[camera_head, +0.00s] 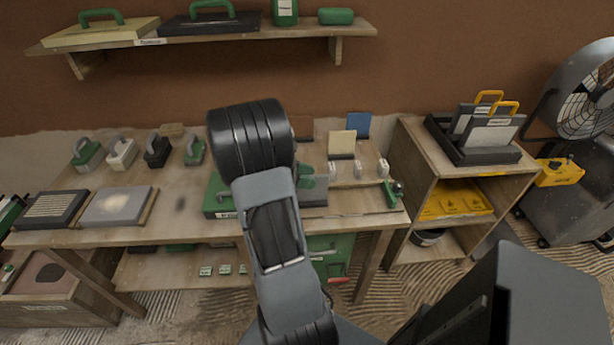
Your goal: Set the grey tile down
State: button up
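My arm reaches up over the middle of the workbench (180,235); its links and a thick black joint fill the centre of the head view. My gripper does not show; it is hidden behind the arm or out of frame. I cannot pick out a grey tile for sure. A flat grey piece (314,194) shows partly beside the arm on the bench, with a green rounded thing (307,177) above it. A cream tile (341,144) and a blue tile (357,125) stand upright at the bench's back right.
Several green, white and black handled tools (122,154) stand at the back left. Two flat pads (118,206) lie at the front left. A shelf (200,36) hangs above. A wooden cabinet (410,165) with a black tray and a fan (588,90) stand right. Bench between pads and arm is mostly clear.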

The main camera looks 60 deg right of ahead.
jog(key=shift+r, duration=0.1)
jog(key=shift+w+r, duration=0.1)
jog(key=shift+r, duration=0.1)
jog(key=v, duration=1.2)
jog(key=s+a+m+t+y, duration=0.1)
jog(key=a+m+t+y, duration=0.2)
jog(key=a+t, duration=0.4)
jog(key=s+a+m+t+y, duration=0.1)
jog(key=a+m+t+y, duration=0.3)
jog(key=a, duration=1.6)
jog(key=f+t+y, duration=0.1)
jog(key=t, duration=0.2)
jog(key=shift+s+a, duration=0.2)
jog(key=shift+s, duration=0.15)
jog(key=shift+r, duration=0.1)
